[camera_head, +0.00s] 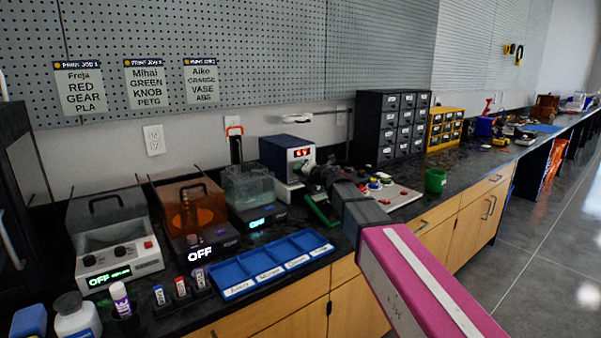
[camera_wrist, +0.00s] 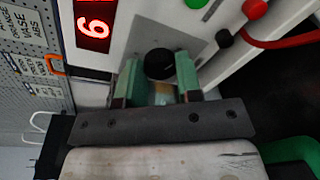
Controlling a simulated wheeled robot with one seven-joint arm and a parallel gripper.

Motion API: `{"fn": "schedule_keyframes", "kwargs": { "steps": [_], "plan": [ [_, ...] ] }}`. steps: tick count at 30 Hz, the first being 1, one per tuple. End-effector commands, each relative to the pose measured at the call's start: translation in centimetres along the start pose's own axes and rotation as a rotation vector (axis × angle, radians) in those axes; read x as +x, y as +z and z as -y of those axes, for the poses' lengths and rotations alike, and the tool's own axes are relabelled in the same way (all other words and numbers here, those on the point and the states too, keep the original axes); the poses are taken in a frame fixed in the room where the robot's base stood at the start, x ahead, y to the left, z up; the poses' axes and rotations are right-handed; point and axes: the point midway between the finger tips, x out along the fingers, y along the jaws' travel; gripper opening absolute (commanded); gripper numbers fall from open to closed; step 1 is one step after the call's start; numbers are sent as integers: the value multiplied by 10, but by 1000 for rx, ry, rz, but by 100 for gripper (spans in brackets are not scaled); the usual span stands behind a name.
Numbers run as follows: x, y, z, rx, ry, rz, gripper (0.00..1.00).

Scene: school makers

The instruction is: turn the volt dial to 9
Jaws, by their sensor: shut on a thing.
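The power supply (camera_head: 275,158) is a dark blue box with a pale front, standing at the back of the bench. Its red lit display (camera_head: 301,153) also shows in the wrist view (camera_wrist: 94,26), turned on its side; I cannot read its value for certain. The volt dial (camera_wrist: 159,62) is a round black knob on the pale front panel. My gripper (camera_wrist: 158,78) has its green fingers on both sides of the dial, shut on it. In the head view my gripper (camera_head: 316,176) is at the supply's front and hides the dial.
A board with coloured buttons (camera_head: 387,193) and a green cup (camera_head: 436,180) stand right of my arm. Wrist view shows a red lead (camera_wrist: 283,40) near the panel. A blue divided tray (camera_head: 232,293) lies at the front; machines stand left, drawer cabinets (camera_head: 391,126) behind.

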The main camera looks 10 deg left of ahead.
Motion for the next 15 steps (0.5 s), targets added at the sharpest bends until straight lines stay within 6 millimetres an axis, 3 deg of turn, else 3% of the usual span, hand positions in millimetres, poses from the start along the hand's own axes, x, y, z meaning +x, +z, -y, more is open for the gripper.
{"fn": "schedule_keyframes", "kwargs": {
  "steps": [15],
  "plan": [
    [0,0,3,486,49,-34,9]
  ]
}}
